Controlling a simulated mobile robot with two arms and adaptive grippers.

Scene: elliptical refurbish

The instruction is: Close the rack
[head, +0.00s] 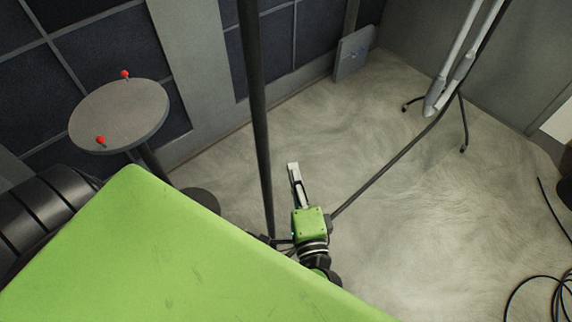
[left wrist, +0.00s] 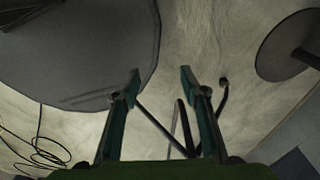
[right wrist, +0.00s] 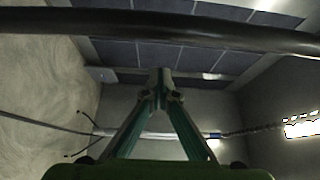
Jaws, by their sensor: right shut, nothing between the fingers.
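I cannot pick out a rack for certain in any view. My right gripper (head: 293,166) shows in the head view over the pale floor, just right of a dark upright pole, its fingers pointing away from me. In the right wrist view its fingers (right wrist: 160,84) meet at the tips with nothing between them, and a dark bar (right wrist: 180,30) crosses beyond them. My left gripper (left wrist: 160,77) shows only in the left wrist view; its fingers are apart and empty. The head view does not show it.
The dark pole (head: 257,110) rises left of my right gripper. A grey round table (head: 120,115) with two red knobs stands at the left. A stand with pale tubes (head: 452,65) is at the upper right. Black cable (head: 545,285) lies lower right. Floor between is mostly open.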

